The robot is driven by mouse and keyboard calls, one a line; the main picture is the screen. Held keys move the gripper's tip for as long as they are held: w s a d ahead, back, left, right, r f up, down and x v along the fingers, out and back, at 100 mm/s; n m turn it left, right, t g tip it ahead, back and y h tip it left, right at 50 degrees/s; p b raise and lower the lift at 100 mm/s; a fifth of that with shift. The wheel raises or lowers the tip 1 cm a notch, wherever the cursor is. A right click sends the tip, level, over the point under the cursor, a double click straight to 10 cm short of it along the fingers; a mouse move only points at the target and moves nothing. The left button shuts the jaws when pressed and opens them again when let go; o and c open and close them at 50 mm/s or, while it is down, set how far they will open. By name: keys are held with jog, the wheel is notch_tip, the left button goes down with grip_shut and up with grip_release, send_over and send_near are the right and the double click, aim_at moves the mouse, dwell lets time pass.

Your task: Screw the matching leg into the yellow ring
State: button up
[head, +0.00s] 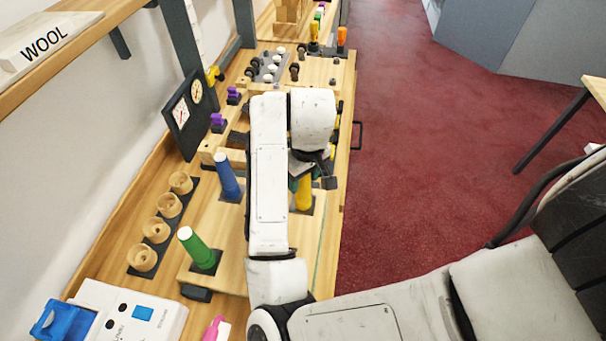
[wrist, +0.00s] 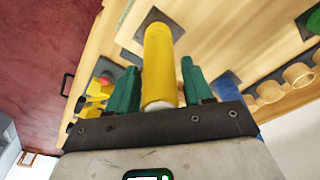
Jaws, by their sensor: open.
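A yellow leg (head: 304,194) stands upright on a dark square pad on the wooden counter, partly hidden by my arm. In the wrist view the yellow leg (wrist: 159,65) runs between the two green fingers of my gripper (wrist: 158,72), its pale end close to the palm. The fingers are open, one on each side of the leg, with gaps showing. A blue leg (head: 227,177) and a green leg (head: 197,248) stand on similar pads to the left. I cannot make out a yellow ring in either view.
Several wooden cups (head: 157,230) stand in a row along the wall. A white device (head: 130,312) is at the near left. Red floor lies open at right.

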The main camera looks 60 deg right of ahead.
jog(key=shift+s+d+n, duration=0.1)
jog(key=shift+d+n, duration=0.05)
jog(key=shift+n, duration=0.65)
jog(key=n, duration=0.3)
jog(key=shift+y, duration=0.3)
jog(key=n, duration=0.5)
jog(key=shift+n+y, duration=0.3)
jog(key=shift+n, duration=0.1)
